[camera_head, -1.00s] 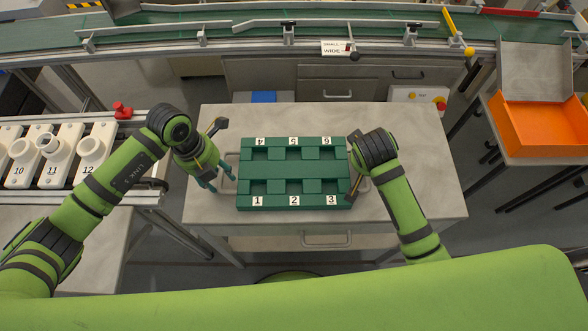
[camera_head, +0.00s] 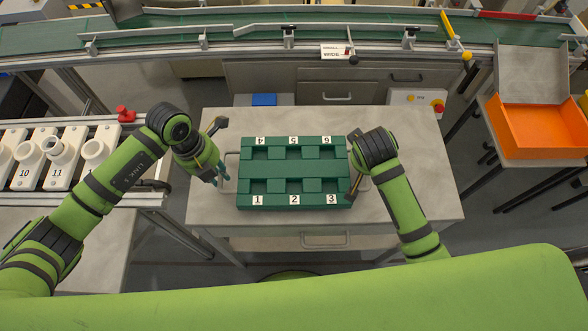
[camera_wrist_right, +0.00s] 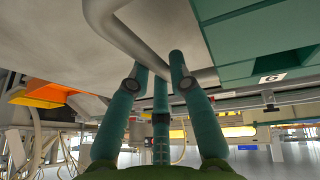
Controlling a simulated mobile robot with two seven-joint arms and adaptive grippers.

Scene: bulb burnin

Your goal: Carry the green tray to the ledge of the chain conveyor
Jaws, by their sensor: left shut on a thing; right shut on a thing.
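The green tray (camera_head: 292,170) is level over the grey worktable (camera_head: 420,190), with numbered labels along its two long sides. I cannot tell whether its underside touches the tabletop. My left gripper (camera_head: 222,178) is shut on the tray's left handle (camera_head: 231,165). My right gripper (camera_wrist_right: 160,70) is shut on the right handle (camera_wrist_right: 128,38), a grey bar; in the head view my wrist hides most of this grip. The chain conveyor (camera_head: 220,35) runs across the back, beyond the table, with a rail and ledge along its near side.
White numbered sockets (camera_head: 62,172) stand on a bench at the left, near my left arm, with a red knob (camera_head: 125,114) behind. An orange bin (camera_head: 540,128) is at the right. A blue object (camera_head: 263,99) lies behind the table. The tabletop behind the tray is clear.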

